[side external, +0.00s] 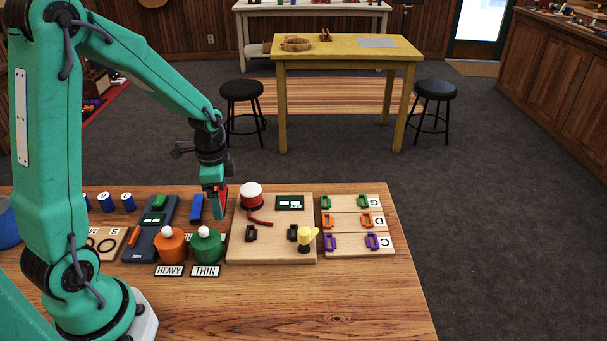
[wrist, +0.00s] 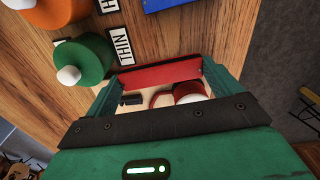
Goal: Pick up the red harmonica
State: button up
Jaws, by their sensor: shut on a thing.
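The red harmonica (wrist: 160,75) lies crosswise between the two green fingers of my gripper (wrist: 162,83) in the wrist view, with a finger at each end. In the side view my gripper (side external: 216,208) points down between a blue block and the large wooden board, and a small part of the red harmonica (side external: 221,196) shows at its fingers. My gripper is shut on the harmonica. The side view does not clearly show whether the harmonica is clear of the table. Most of it is hidden there behind the fingers.
A blue block (side external: 196,208) stands just left of my gripper. The wooden board (side external: 270,253) with a red-and-white round button (side external: 251,194) is close on the right. The orange bottle (side external: 170,246) and green bottle (side external: 206,247) stand in front. The table front (side external: 330,300) is clear.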

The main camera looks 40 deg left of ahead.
jog(key=s+d+r, duration=0.1)
jog(key=d+r, duration=0.4)
jog(key=d, duration=0.3)
jog(key=shift+s+d+r, duration=0.2)
jog(key=shift+s+d, duration=0.15)
jog(key=shift+d, duration=0.05)
jog(key=shift+w+d+n, duration=0.1)
jog(key=shift+n, duration=0.2)
jog(key=w+d+f+n, duration=0.1)
jog(key=w+d+n, duration=0.3)
jog(key=n, duration=1.2)
jog(key=shift+w+d+f, duration=0.25)
jog(key=shift+w+d, duration=0.1)
jog(key=shift+w, duration=0.4)
jog(key=shift+f, duration=0.15)
jog(key=shift+f, duration=2.5)
